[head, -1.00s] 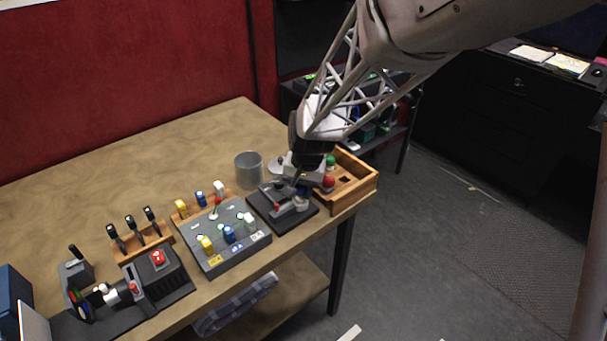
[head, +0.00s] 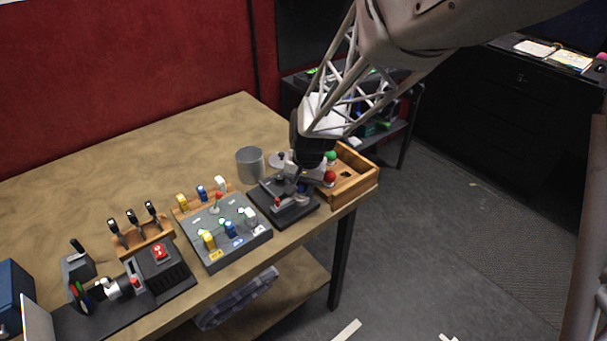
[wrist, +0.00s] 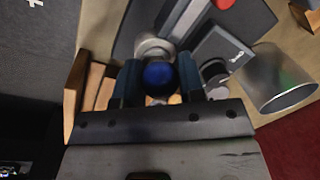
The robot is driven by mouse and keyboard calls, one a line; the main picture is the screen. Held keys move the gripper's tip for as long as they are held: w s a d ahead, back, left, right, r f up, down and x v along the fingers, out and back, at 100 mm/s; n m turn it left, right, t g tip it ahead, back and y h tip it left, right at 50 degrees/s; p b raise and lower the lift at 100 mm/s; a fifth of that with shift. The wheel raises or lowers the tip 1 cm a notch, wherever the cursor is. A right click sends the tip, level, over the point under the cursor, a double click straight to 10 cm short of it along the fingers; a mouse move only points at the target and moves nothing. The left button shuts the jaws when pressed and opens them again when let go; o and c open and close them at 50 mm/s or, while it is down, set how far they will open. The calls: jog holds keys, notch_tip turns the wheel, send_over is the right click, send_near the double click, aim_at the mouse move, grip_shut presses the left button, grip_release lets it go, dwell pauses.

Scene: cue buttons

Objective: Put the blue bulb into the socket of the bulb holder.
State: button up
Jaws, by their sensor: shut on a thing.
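The blue bulb (wrist: 158,76) is between the two finger pads of my gripper (wrist: 158,84) in the wrist view, and the gripper is shut on it. A pale ring (wrist: 153,48) shows just beyond the bulb in that view. The bulb holder (head: 270,203) is a dark base near the table's right edge. In the head view my gripper (head: 302,178) is low over the right part of this holder. I cannot tell whether the bulb is in the socket or just above it, because the fingers and bulb hide the contact.
A wooden box (head: 364,180) with a red ball (head: 329,178) and a green ball stands close to the right of my gripper. A grey metal cup (head: 249,165) stands behind the holder. A grey button panel (head: 208,253) lies to the left. The back of the table is clear.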

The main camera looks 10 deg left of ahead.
dwell(0.4)
jog(key=o, duration=1)
jog(key=shift+o, duration=0.7)
jog(key=shift+r, duration=3.45)
jog(key=shift+d+r, duration=0.1)
